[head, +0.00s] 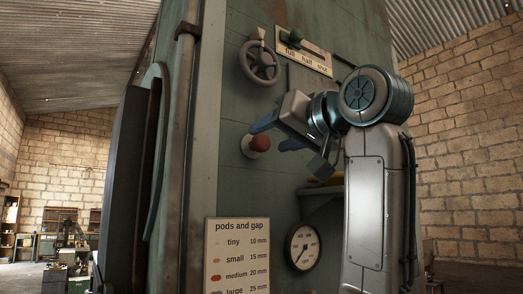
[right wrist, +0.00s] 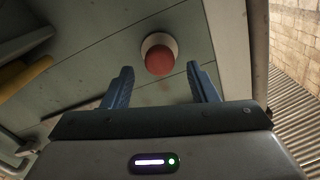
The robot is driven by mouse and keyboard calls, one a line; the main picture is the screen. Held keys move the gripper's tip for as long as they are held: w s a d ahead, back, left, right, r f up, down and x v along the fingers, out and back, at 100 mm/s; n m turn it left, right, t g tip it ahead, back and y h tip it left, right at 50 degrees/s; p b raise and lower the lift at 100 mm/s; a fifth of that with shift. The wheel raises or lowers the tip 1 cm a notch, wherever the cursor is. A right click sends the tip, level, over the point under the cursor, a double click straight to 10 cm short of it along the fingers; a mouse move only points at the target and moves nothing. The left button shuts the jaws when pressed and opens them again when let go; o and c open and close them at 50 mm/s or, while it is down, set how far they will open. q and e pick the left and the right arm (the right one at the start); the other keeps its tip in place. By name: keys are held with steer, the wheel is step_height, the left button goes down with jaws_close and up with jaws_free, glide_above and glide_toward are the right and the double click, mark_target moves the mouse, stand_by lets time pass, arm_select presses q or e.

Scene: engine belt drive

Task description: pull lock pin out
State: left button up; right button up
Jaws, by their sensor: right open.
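A round red knob (head: 259,143) on a pale collar sticks out of the green machine panel in the head view. I cannot tell for sure whether it is the lock pin. My right gripper (head: 267,138) is at the panel with its blue fingers open near the knob. In the right wrist view the red knob (right wrist: 159,60) shows centred between the two open fingertips, with a gap on both sides. No contact shows, and the gripper is empty. My left gripper is not in view.
A handwheel (head: 259,63) sits above the knob, beside a lever plate (head: 304,58) marked full, half, shut. Below are a dial gauge (head: 303,247), a "pods and gap" sign (head: 238,256) and a ledge (head: 318,192) with something yellow (head: 327,181) on it.

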steer(key=b+v, duration=0.2)
steer(key=v, duration=0.4)
steer(key=shift+s+d, duration=0.2)
